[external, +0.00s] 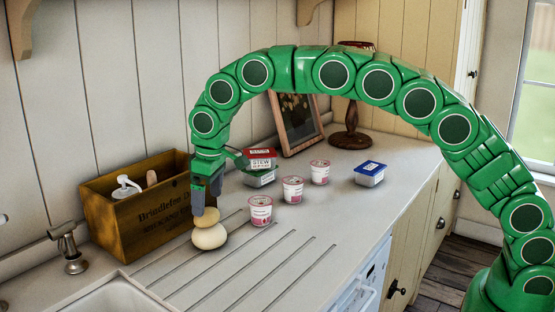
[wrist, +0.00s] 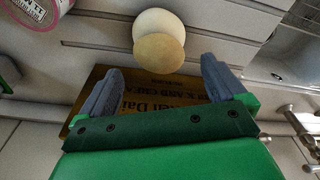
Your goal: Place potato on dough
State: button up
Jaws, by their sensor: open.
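The tan potato (external: 207,218) sits on top of the round, pale dough (external: 209,237) on the counter's grooved drainboard. The potato (wrist: 159,54) overlaps the whiter dough (wrist: 157,22) in the wrist view. My gripper (external: 204,207) points down just above the potato, close to it. In the wrist view its two grey fingers (wrist: 161,65) are spread wide, with visible gaps to the potato on both sides. It holds nothing. In the external view the fingers cover part of the potato's top.
A wooden box (external: 150,215) with a white bottle stands directly behind my gripper. Pink-labelled cups (external: 261,211), stacked tins (external: 260,160) and a blue-lidded tub (external: 370,174) stand to the right. The sink (external: 100,298) is at front left. The drainboard in front is clear.

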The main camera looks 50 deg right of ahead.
aim_at(215, 211)
notch_tip(215, 211, up, 8)
jog(key=shift+s+d, duration=0.2)
jog(key=shift+s, duration=0.25)
jog(key=shift+r, duration=0.15)
jog(key=s+d+r+m+g, duration=0.1)
jog(key=s+d+r+m, duration=0.25)
jog(key=s+d, duration=1.7)
jog(key=s+d+f, duration=0.2)
jog(key=s, duration=0.9)
jog(key=s+d+f+g, duration=0.1)
jog(key=s+d+f, duration=0.1)
jog(key=s, duration=0.8)
jog(key=s+d+f+g, duration=0.1)
jog(key=s+d+f, duration=0.2)
jog(key=s, duration=0.8)
jog(key=shift+s+m+h, duration=0.3)
jog(key=shift+m, duration=0.05)
